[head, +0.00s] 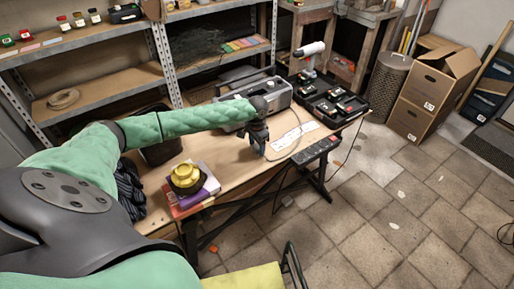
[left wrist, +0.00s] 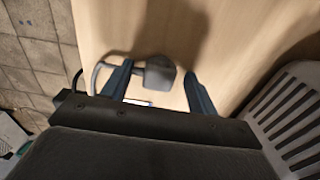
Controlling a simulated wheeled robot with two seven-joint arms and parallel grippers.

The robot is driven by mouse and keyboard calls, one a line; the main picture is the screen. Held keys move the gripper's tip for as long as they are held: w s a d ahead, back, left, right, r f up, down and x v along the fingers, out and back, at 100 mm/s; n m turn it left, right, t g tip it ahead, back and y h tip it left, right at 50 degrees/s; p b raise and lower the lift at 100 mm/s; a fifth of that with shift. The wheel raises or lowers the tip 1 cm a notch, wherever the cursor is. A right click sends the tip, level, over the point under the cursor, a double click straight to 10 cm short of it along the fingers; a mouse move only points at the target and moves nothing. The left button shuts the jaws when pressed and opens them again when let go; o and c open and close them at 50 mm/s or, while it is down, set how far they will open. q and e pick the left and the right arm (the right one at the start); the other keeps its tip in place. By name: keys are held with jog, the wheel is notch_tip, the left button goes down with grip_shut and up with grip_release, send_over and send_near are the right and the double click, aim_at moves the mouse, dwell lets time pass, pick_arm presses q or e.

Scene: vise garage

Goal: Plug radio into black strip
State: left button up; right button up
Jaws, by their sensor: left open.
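The grey radio (head: 268,95) stands on the wooden workbench behind my left gripper. Its slatted grey side seems to show at the right of the left wrist view (left wrist: 292,112). The black strip (head: 315,150) lies along the bench's front edge, right of the gripper. My left gripper (head: 259,148) points down at the bench, open. In the left wrist view a dark grey plug (left wrist: 158,73) with a cord lies on the bench between the fingertips (left wrist: 159,70), not visibly gripped. In the head view the gripper hides the plug. My right gripper is out of view.
White cards (head: 295,137) lie on the bench beside the gripper. A thin cable loops right of the radio. A black tray (head: 328,100) stands at the bench's far right. A yellow object (head: 186,177) sits on stacked books at the near left. Shelves (head: 90,85) stand behind.

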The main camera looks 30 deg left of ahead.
pick_arm(q)
jog(key=shift+f, duration=0.15)
jog(key=shift+c, duration=0.5)
jog(key=c, duration=0.9)
